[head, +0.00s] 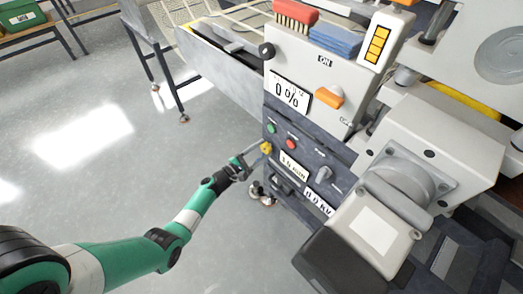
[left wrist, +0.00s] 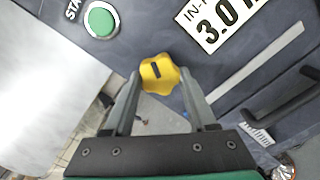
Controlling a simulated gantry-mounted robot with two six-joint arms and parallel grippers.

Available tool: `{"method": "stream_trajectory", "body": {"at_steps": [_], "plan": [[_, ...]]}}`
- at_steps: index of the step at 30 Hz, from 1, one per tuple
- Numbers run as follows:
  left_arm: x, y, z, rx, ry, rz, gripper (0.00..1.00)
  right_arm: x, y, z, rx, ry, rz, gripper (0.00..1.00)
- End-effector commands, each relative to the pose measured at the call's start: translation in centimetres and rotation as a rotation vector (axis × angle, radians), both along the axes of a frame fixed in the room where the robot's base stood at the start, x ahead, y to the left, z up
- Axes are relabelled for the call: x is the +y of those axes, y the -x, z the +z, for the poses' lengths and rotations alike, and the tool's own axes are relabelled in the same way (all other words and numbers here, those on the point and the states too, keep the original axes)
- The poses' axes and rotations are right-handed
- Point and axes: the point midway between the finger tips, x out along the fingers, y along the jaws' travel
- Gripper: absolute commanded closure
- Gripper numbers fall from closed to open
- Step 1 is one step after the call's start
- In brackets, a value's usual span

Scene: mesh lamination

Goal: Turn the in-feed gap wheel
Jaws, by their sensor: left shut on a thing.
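The yellow lobed gap wheel (head: 266,148) sits on the dark front panel of the machine, below the green and red buttons. In the left wrist view the wheel (left wrist: 160,73) has a dark mark across its middle. A label (left wrist: 222,17) beside it starts with "IN-" and reads 3.0. My left gripper (head: 256,154) is at the wheel, shut on it, with one finger on each side in the left wrist view (left wrist: 160,80). My right gripper is not in view.
A green START button (left wrist: 100,20) is close to the wheel. A brush (head: 295,14) and blue cloth (head: 335,40) lie on top. The floor at left is clear.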

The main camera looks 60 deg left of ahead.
Motion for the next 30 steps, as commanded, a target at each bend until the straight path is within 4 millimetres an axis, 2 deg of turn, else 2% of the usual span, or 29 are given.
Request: {"method": "stream_trajectory", "body": {"at_steps": [7,20,21,25,26,30], "plan": [[-0.01,-0.01,0.03,-0.014,0.064,0.0,0.98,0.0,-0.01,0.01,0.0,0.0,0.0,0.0],[-0.01,-0.01,0.03,-0.016,0.073,0.0,0.98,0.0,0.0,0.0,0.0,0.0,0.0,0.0],[-0.01,-0.01,0.03,-0.016,0.073,0.0,0.39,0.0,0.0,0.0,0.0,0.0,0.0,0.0],[0.0,-0.01,0.02,-0.016,0.073,0.0,0.16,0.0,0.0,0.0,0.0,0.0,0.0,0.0],[-0.01,0.0,0.01,-0.016,0.073,0.0,0.13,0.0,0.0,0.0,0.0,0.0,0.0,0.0],[-0.02,0.0,0.01,-0.015,0.074,0.0,0.13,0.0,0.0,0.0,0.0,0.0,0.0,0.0]]}}
